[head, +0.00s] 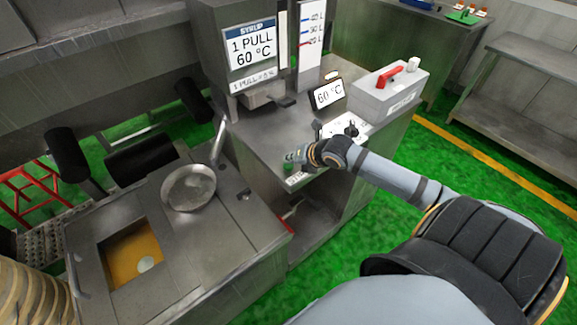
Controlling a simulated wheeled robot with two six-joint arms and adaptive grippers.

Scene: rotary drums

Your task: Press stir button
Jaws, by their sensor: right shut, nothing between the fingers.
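A small green button (290,169) sits at the front left corner of the steel counter, with a small white label (297,179) beside it. My right arm reaches in from the right. The front of my right gripper (293,158) is shut and empty, just above and very close to the green button. I cannot tell whether it touches the button, because the wrist hides part of this spot. My left gripper is not in view.
A syrup dispenser (222,45), a 60 °C display (327,93) and a grey box with a red handle (388,92) stand on the counter. A round pan (189,187) rests on the steel unit at left, beside an amber-filled opening (133,255). Green floor lies right of the counter.

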